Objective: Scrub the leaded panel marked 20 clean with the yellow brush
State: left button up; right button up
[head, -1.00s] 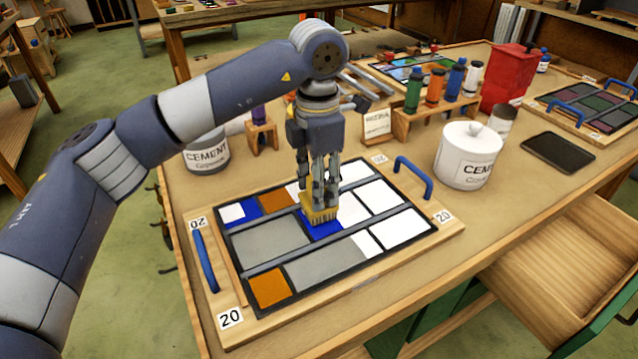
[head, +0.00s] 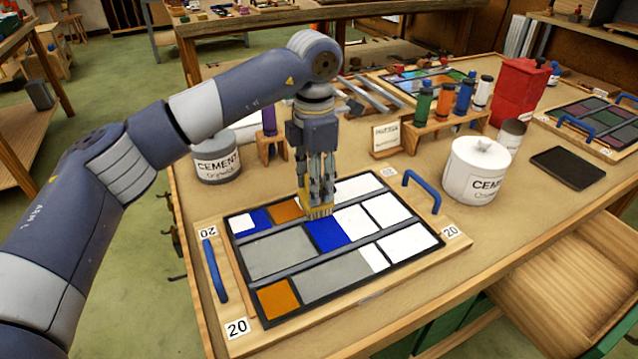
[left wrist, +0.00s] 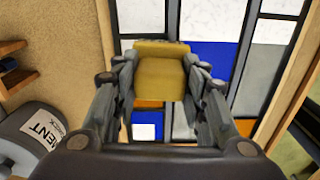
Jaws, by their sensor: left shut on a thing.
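The leaded panel marked 20 (head: 283,251) lies on a wooden board with blue handles and number tags at its corners. Its panes are white, grey, blue and orange between dark lead lines. My left gripper (head: 318,196) is shut on the yellow brush (head: 319,211), bristles down, at the upper edge of the middle blue pane. In the left wrist view the yellow brush (left wrist: 160,70) sits between the fingers, over the panel's white and blue panes (left wrist: 212,62). I cannot tell whether the bristles touch the glass. My right gripper is not in view.
A rack of bottles (head: 440,125), a red container (head: 517,92), a black tablet (head: 567,168) and another panel (head: 600,115) fill the far right.

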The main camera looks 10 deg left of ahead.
pick_arm(q)
jog(key=shift+w+a, duration=0.35)
jog(key=shift+w, duration=0.05)
jog(key=shift+w+a+r+p, duration=0.1)
jog(key=shift+w+a+p, duration=0.45)
jog(key=shift+w, duration=0.15)
jog(key=shift+w+a, duration=0.35)
jog(key=shift+w, duration=0.15)
jog(key=shift+d+p, duration=0.1)
jog(key=shift+p, duration=0.2)
jog(key=shift+w+d+p, duration=0.35)
jog(key=shift+w+d, duration=0.05)
jog(key=shift+d, duration=0.1)
jog(key=shift+w+d, duration=0.35)
jog(key=shift+d, duration=0.1)
